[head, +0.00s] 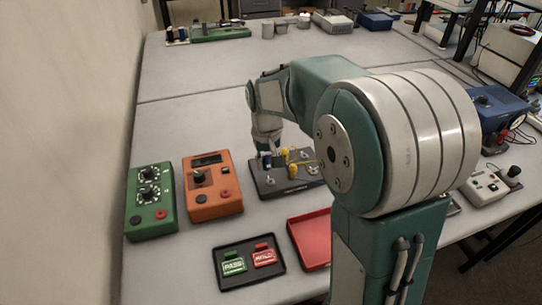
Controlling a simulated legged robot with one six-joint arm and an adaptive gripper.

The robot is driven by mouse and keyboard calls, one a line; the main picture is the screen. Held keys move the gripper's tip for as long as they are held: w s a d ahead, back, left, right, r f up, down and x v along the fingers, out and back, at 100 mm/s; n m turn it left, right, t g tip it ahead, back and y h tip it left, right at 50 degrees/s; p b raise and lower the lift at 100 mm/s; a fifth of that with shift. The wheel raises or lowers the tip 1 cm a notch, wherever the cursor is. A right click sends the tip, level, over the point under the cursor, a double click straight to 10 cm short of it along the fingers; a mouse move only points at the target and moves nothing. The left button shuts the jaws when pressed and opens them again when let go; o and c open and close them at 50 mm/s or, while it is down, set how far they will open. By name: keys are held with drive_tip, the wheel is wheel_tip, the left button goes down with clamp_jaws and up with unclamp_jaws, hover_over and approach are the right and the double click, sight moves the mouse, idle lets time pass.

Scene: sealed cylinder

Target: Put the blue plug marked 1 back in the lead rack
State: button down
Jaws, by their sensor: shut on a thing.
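My gripper (268,151) points down over the left rear part of a dark board (290,188) in the middle of the table. It is shut on a small blue piece, which looks like the blue plug (264,160); its mark is too small to read. Yellow pieces (292,168) and small light-coloured fittings sit on the board just right of the gripper. I cannot tell whether the blue plug touches the board. My arm hides the board's right side, and I cannot make out the lead rack for certain.
A green box (151,201) and an orange box (211,187) stand left of the board. A black tray (248,278) with green and red tags and a red tray (312,240) lie in front. A blue device (497,108) stands at right.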

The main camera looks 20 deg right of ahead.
sight(270, 181)
drive_tip(key=shift+a+f, duration=0.1)
drive_tip(key=shift+f, duration=0.7)
drive_tip(key=shift+d+f, duration=0.85)
drive_tip(key=shift+f, duration=0.1)
drive_tip(key=shift+a+f, duration=0.1)
drive_tip(key=shift+f, duration=0.2)
drive_tip(key=shift+a, duration=0.1)
drive_tip(key=shift+a, duration=0.1)
drive_tip(key=shift+a, duration=0.3)
drive_tip(key=shift+s+d, duration=0.1)
drive_tip(key=shift+d, duration=0.2)
drive_tip(key=shift+f, duration=0.55)
idle(0.3)
